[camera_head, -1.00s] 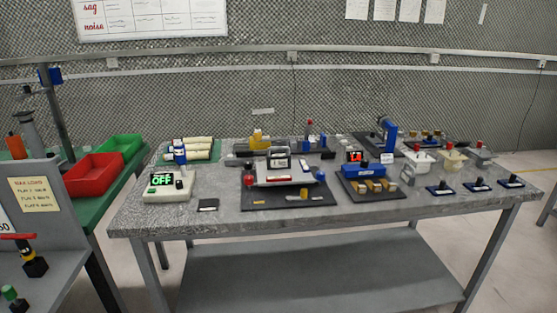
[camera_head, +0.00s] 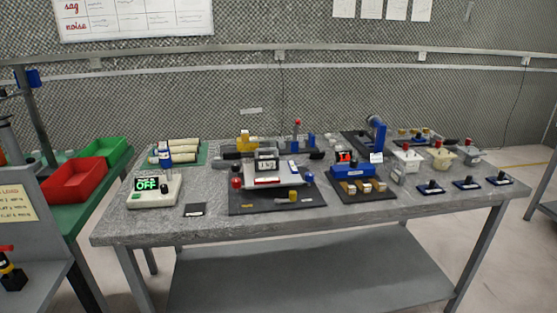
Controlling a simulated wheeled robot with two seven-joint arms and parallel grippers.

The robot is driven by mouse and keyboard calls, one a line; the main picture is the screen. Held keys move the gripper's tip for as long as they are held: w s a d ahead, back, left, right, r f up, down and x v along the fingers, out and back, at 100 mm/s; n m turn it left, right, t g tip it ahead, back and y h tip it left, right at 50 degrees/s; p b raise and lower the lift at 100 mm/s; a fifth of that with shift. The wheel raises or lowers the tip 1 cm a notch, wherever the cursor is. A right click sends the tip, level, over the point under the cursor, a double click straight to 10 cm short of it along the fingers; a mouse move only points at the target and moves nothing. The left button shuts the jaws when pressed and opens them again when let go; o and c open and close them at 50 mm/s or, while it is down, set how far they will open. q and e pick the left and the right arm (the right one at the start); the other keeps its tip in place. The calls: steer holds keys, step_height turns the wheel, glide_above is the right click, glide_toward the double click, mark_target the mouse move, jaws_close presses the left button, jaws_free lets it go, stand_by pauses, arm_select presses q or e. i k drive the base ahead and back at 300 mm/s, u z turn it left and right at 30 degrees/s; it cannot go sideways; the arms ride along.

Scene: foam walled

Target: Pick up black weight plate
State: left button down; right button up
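I cannot clearly make out a black weight plate. On the grey speckled table (camera_head: 130,228) a small flat black square (camera_head: 195,210) lies near the front left edge; I cannot tell whether it is a weight plate. Black base boards bear devices: one in the middle (camera_head: 250,205) under a grey-white device with a display (camera_head: 268,166), one to its right (camera_head: 385,194) under a blue device (camera_head: 352,171). Several small black plates with blue parts lie at the right, including one (camera_head: 430,188). Neither of my grippers shows in the view.
A white box (camera_head: 155,192) reading OFF stands at the table's left end. Red (camera_head: 75,180) and green (camera_head: 105,150) bins sit on a green-topped bench at left, behind a grey stand (camera_head: 45,245). A shelf (camera_head: 310,272) spans under the table. Floor shows at right.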

mark_target(265, 162)
steer(key=u, duration=0.1)
steer(key=i, duration=0.65)
steer(key=u, duration=0.6)
